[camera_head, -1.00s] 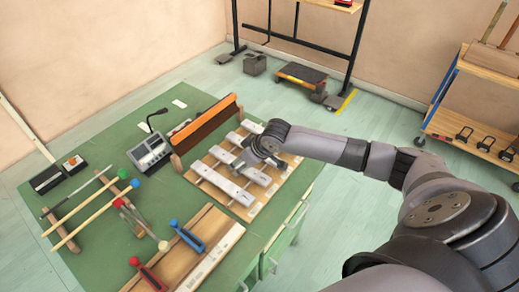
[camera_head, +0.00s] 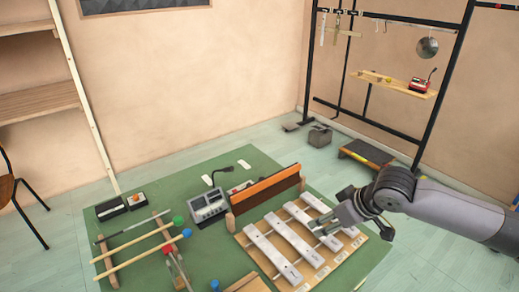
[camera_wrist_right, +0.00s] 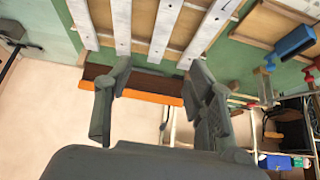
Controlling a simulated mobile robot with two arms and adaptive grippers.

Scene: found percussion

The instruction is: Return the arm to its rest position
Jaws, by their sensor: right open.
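My right gripper (camera_head: 330,224) reaches in from the right in the head view and is open and empty. It is over the right-hand bars of a metal-bar instrument (camera_head: 270,256), which has several pale bars on a wooden base. I cannot tell its exact height above them. In the right wrist view the two fingers (camera_wrist_right: 160,82) are spread apart with nothing between them. The pale bars (camera_wrist_right: 122,28) show beyond the fingertips there. My left gripper is not in view.
The green table (camera_head: 212,252) holds a wooden board (camera_head: 266,190), a grey device (camera_head: 208,206), mallets (camera_head: 140,250) and two small boxes (camera_head: 111,208). A black rack (camera_head: 450,95) stands behind at the right. Floor right of the table (camera_head: 425,265) looks clear.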

